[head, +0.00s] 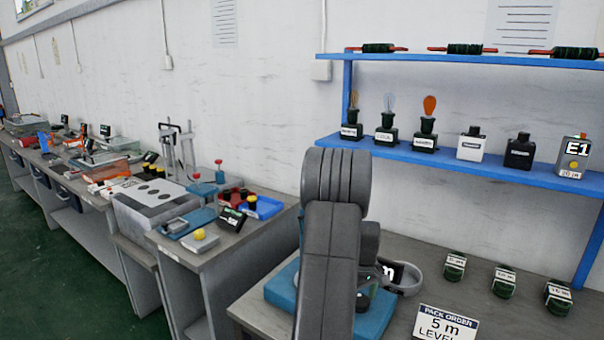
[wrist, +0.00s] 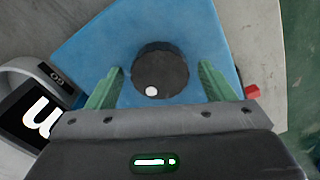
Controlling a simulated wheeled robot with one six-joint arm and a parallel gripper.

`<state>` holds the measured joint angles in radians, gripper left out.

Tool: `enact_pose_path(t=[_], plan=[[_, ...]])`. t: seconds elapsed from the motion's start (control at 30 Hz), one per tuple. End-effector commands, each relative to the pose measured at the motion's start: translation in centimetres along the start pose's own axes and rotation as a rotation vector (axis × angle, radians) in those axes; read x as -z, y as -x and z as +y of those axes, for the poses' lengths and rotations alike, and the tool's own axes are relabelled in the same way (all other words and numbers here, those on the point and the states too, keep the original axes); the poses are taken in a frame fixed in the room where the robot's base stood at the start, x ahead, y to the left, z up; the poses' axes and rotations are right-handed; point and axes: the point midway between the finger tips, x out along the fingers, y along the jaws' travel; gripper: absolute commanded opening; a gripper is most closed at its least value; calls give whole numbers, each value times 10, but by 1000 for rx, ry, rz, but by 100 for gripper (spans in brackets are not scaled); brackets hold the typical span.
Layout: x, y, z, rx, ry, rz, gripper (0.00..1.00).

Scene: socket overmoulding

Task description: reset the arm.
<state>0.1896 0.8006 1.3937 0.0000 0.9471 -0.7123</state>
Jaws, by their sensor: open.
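My gripper (wrist: 160,82) is open in the wrist view, its two green fingers spread on either side of a dark round piece or recess (wrist: 172,66) with a small white spot. The fingers do not appear to touch it, and nothing is held between them. The round shape is in a blue block (wrist: 95,45) lying on the grey bench.
A grey ring-shaped holder (head: 410,283) stands right beside the block. A pack order sign (head: 446,325) and several dark labelled pieces (head: 504,281) are on the bench. A small red piece (wrist: 252,91) is near the block.

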Motion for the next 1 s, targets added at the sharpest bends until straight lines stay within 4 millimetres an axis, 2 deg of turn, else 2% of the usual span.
enact_pose_path(t=[0.3,0.73,1.0], plan=[[0,0,0,0,129,0,76],[0,1,0,-1,137,1,76],[1,22,-5,-31,122,12,76]])
